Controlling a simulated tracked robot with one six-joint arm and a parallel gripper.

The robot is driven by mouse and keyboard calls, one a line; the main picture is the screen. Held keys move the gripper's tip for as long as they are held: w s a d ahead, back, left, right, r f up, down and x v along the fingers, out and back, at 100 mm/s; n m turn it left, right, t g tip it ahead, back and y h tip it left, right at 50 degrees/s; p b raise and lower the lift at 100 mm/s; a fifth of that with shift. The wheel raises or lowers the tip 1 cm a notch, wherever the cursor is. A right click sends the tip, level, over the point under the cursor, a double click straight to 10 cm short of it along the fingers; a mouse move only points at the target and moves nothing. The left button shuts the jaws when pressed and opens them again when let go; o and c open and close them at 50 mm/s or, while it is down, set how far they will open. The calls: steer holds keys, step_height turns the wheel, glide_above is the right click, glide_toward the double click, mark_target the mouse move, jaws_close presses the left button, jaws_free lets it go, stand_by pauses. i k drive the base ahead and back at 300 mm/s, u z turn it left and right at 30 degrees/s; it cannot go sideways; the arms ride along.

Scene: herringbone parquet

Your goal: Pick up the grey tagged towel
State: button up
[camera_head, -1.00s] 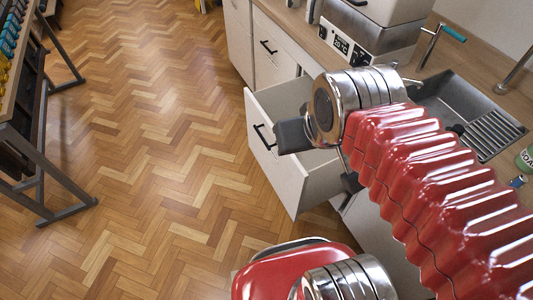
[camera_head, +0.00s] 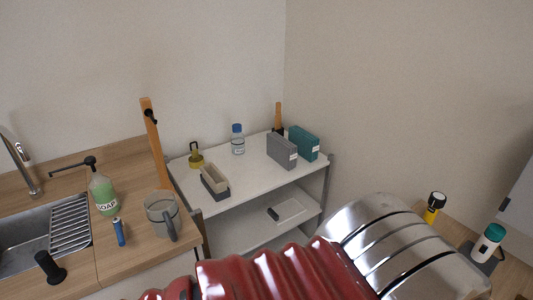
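The grey block-shaped folded towel (camera_head: 282,150) with a small white tag stands on the top of a white shelf unit (camera_head: 226,197), toward its right side. A teal folded towel (camera_head: 304,143) with a similar white tag stands close behind it to the right. My red ribbed arm and a chrome joint cross the bottom of the view. My gripper is out of view, and the towel is clear of my arm.
The shelf top also holds a grey tray (camera_head: 216,182), a brass-coloured weight (camera_head: 196,158) and a blue-capped bottle (camera_head: 238,140). A mug (camera_head: 162,216), blue battery-like cylinder (camera_head: 119,232) and soap bottle (camera_head: 103,193) stand on the left counter by the sink. Walls meet behind the shelf.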

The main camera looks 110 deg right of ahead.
mark_target(280, 149)
steer(key=z, duration=3.7)
